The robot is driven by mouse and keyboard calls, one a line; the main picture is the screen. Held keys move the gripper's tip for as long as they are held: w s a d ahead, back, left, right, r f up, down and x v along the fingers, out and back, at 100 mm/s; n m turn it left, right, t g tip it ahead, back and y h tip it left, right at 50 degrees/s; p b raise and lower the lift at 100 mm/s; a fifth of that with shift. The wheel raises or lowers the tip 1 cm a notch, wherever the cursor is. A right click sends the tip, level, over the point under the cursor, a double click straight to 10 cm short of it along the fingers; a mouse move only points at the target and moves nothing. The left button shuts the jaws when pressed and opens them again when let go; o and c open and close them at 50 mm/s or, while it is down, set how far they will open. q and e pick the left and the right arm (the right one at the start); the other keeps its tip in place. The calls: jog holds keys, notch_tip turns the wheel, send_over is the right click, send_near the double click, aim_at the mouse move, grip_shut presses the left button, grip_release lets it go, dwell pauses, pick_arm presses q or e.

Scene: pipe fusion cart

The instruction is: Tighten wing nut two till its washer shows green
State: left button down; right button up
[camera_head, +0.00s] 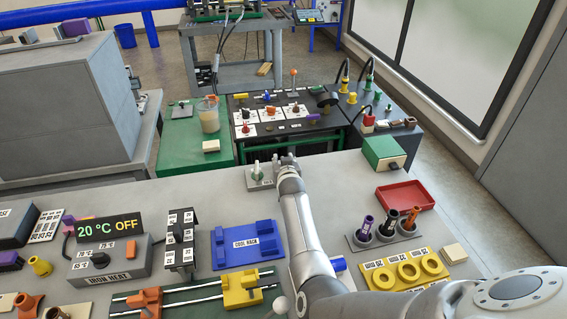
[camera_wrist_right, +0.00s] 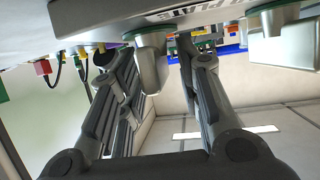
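A small light plate (camera_head: 256,185) sits at the far edge of the grey table. One post with a green part (camera_head: 257,170) shows on it, left of my gripper; the rest is hidden by my arm. My right gripper (camera_head: 287,160) is at the plate's right side. The right wrist view looks upside down at two metal wing nuts with green rings at their bases. One wing nut (camera_wrist_right: 152,70) shows between my right gripper's (camera_wrist_right: 160,62) two spread fingers, with gaps visible beside it. The other wing nut (camera_wrist_right: 283,42) is to the right, outside the fingers. My left gripper is out of view.
The table holds a blue cool rack (camera_head: 240,259), a heater box reading 20 °C OFF (camera_head: 125,262), a red tray (camera_head: 403,197), a yellow ring holder (camera_head: 380,284) and a green box (camera_head: 383,152). A black panel (camera_head: 305,135) stands beyond the far edge.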

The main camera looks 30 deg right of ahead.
notch_tip(320, 180, up, 10)
jog(key=shift+r, duration=0.1)
dwell(0.4)
dwell(0.4)
